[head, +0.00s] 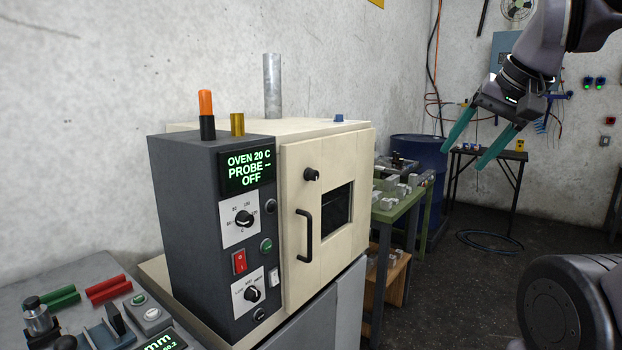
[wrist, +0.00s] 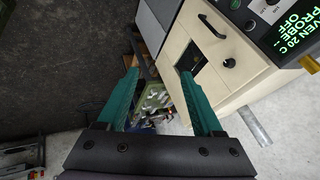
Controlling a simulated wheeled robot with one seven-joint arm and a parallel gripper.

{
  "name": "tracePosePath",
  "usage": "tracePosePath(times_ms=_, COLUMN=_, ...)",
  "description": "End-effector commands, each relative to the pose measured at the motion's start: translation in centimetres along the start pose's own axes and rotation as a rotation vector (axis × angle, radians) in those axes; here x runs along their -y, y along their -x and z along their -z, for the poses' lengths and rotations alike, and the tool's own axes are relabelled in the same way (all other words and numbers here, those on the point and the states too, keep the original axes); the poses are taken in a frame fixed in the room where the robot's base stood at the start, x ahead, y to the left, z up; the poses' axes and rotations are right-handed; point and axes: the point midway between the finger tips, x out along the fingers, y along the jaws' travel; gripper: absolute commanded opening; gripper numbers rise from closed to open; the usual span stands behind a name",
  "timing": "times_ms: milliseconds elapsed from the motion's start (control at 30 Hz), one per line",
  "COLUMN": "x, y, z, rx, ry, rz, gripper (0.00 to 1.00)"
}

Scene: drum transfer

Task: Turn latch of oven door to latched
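The oven (head: 210,230) has a cream door (head: 290,260) on its front that looks closed. A small round black knob (head: 311,174), which looks like the latch, sits high on the door above the black bar handle (head: 304,237). The knob also shows in the wrist view (wrist: 229,63), right of the door window (wrist: 190,58). I cannot read from its shape whether it is latched. My gripper (head: 462,158) has teal fingers spread apart with nothing between them. It is in the air to the right of the oven, away from the knob and touching nothing.
The dark control panel reads "OVEN 20 C PROBE -- OFF" (head: 248,170). A green table (head: 405,210) with metal parts and a blue drum (head: 420,150) stand behind, right of the oven. A bench with tools (head: 90,320) is at the front left. The floor (head: 460,300) at right is mostly clear.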

Motion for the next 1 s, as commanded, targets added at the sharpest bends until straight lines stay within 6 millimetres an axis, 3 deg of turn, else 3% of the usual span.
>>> tracePosePath(times_ms=167, x=3.7, y=-4.6, z=-2.6, rx=0.278, ry=-0.162, rz=0.098, gripper=0.71)
tracePosePath(times_ms=300, x=8.0, y=-7.9, z=-4.4, rx=0.519, ry=-0.349, rz=0.217, gripper=0.71)
tracePosePath(times_ms=467, x=12.8, y=-11.2, z=-4.4, rx=0.739, ry=-0.598, rz=0.371, gripper=0.71)
tracePosePath(times_ms=700, x=17.7, y=-17.2, z=-0.7, rx=0.929, ry=-1.039, rz=0.617, gripper=0.71)
tracePosePath(times_ms=833, x=18.2, y=-21.4, z=2.3, rx=0.939, ry=-1.283, rz=0.736, gripper=0.71)
tracePosePath(times_ms=1000, x=17.2, y=-25.7, z=5.1, rx=0.891, ry=-1.512, rz=0.837, gripper=0.71)
